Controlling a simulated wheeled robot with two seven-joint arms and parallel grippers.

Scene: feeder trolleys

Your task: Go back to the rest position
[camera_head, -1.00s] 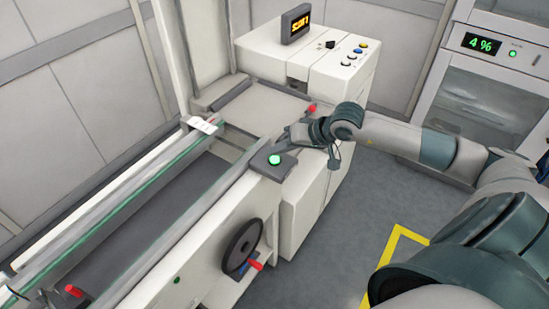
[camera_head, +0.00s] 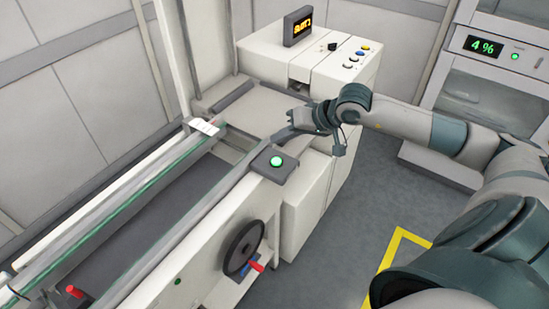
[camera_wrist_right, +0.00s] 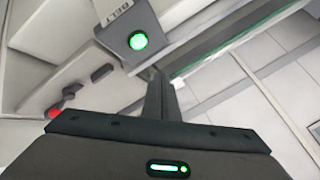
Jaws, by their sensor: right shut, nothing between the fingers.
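My right gripper (camera_head: 286,130) is shut and empty. It hangs above the side edge of the feeder trolley, just behind the green-lit button (camera_head: 277,161), and looks apart from it. In the right wrist view the shut fingers (camera_wrist_right: 158,78) point up the picture, with the green button (camera_wrist_right: 138,40) and its BELT label a little beyond and to the left. My right arm reaches in from the right edge of the head view. My left gripper is out of view.
A white cabinet with an orange display (camera_head: 299,26) stands behind the trolley. A handwheel (camera_head: 244,248) is on the trolley's near side. A long belt channel with a rail (camera_head: 110,219) runs to the lower left. The floor (camera_head: 350,215) is clear.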

